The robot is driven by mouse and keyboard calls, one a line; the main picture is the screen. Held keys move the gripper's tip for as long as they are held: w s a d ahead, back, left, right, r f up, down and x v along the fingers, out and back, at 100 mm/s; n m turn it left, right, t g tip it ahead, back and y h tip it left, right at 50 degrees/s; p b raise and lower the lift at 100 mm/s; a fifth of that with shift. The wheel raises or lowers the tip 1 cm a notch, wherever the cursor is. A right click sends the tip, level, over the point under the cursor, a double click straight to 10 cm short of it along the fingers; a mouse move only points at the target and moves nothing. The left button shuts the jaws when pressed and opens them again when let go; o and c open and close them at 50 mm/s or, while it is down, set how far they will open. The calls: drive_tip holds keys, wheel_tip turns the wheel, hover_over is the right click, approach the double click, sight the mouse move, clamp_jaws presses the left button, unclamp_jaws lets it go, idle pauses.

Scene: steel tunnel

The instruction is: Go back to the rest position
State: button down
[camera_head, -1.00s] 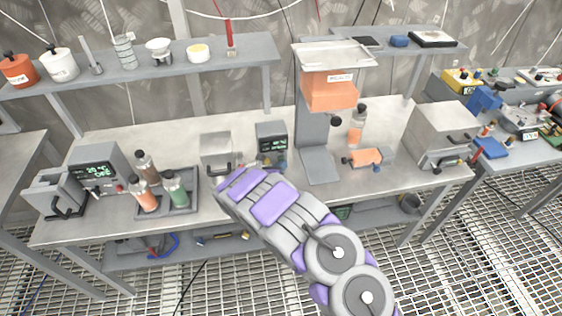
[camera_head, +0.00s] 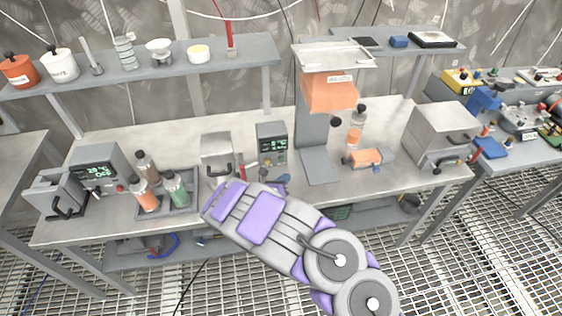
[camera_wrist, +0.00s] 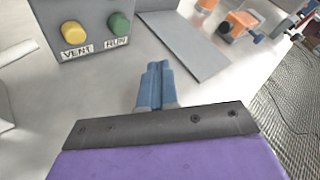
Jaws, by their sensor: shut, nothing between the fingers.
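My gripper (camera_wrist: 155,88) is shut and empty in the wrist view, its two blue fingers pressed together. It points over the bench top, short of a grey box with a yellow VENT button (camera_wrist: 74,33) and a green RUN button (camera_wrist: 119,24). In the head view my grey and purple arm reaches from the lower right to the front edge of the workbench (camera_head: 95,232). There the fingers are mostly hidden by the arm, below the small control box (camera_head: 272,142) with a green display.
Bottles stand in a grey tray (camera_head: 183,203) on the left. An orange-headed press (camera_head: 330,92) stands right of the control box, with an orange clamp-like device (camera_head: 366,157) beside it. A grey box (camera_head: 441,131) sits farther right. Shelves run behind; grating floor lies in front.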

drive_tip(key=s+d+r+m+g+h, duration=0.35)
drive_tip(key=d+r+m, duration=0.35)
drive_tip(key=d+r, duration=0.4)
drive_tip(key=s+d+r+m+g+h, duration=0.2)
drive_tip(key=d+r+m+g+h, duration=0.15)
drive_tip(key=d+r+m, duration=0.65)
drive_tip(key=s+d+r+m+g, duration=0.3)
drive_tip(key=s+d+r+g, duration=0.1)
drive_tip(key=s+d, duration=0.45)
drive_tip(key=s+d+r+m+g+y, duration=0.1)
drive_tip(key=s+m+g+y, duration=0.15)
drive_tip(key=s+m, duration=0.45)
drive_tip(key=s+d+r+m+g+y, duration=0.1)
drive_tip(key=s+r+m+g+y, duration=0.15)
drive_tip(key=s, duration=0.85)
drive_tip(key=s+a+m+t+y, duration=0.1)
drive_tip(key=s+a+m+y, duration=0.5)
drive_tip(key=s+a, duration=0.6)
drive_tip(key=s+f+y, duration=0.1)
drive_tip(key=s+y, duration=0.1)
drive_tip(key=shift+s+a+m+y, duration=0.15)
drive_tip(key=shift+s+m+y, duration=0.15)
drive_tip(key=shift+s+m, duration=0.05)
